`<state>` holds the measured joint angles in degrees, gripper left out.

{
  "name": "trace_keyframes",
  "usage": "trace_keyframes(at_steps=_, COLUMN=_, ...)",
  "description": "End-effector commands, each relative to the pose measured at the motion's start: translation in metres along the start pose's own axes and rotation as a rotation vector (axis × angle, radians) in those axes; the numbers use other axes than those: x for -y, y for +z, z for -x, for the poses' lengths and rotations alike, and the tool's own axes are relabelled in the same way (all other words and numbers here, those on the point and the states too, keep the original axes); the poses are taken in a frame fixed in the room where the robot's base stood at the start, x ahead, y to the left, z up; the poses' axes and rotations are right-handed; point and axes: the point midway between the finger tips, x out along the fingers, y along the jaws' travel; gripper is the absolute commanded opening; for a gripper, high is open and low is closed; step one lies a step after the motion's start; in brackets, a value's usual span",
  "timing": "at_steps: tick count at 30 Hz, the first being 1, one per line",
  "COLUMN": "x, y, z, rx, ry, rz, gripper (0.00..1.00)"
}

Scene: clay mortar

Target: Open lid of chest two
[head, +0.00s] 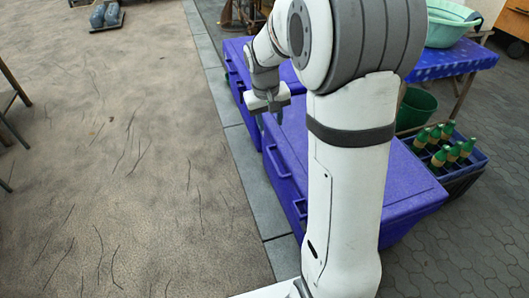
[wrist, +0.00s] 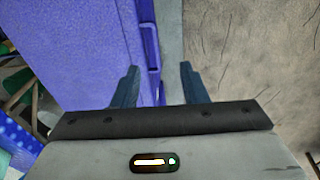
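Two purple-blue chests stand end to end in the head view, a near one (head: 408,190) partly hidden by my arm and a far one (head: 236,52). Both lids look shut. I cannot tell which is chest two. My gripper (head: 271,112) hangs by the front edge at the far end of the near chest. In the wrist view my gripper (wrist: 159,68) is open and empty, its fingers apart. A purple chest (wrist: 85,45) fills the left there, with a handle (wrist: 152,55) on its front side between the fingers in the picture; contact cannot be told.
A crate of green bottles (head: 455,160) and a green bucket (head: 416,106) stand behind the near chest. A table with a purple cloth (head: 450,63) bears a turquoise basin (head: 452,25). The brown ground (head: 110,150) before the chests is mostly clear.

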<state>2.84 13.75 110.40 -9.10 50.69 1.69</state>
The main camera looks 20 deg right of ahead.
Motion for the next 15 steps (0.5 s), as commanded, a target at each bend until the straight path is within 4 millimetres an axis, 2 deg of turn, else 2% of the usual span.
trace_keyframes(at_steps=1, x=0.001, y=-0.013, z=-0.045, rx=0.015, ry=0.007, rz=0.002, gripper=0.39)
trace_keyframes(at_steps=6, x=-0.005, y=-0.054, z=-0.140, rx=0.048, ry=0.034, rz=0.011, gripper=0.39)
trace_keyframes(at_steps=9, x=-0.007, y=-0.072, z=-0.189, rx=0.064, ry=0.048, rz=0.017, gripper=0.39)
trace_keyframes(at_steps=12, x=-0.009, y=-0.084, z=-0.224, rx=0.075, ry=0.058, rz=0.022, gripper=0.39)
trace_keyframes(at_steps=15, x=-0.010, y=-0.091, z=-0.245, rx=0.081, ry=0.064, rz=0.025, gripper=0.39)
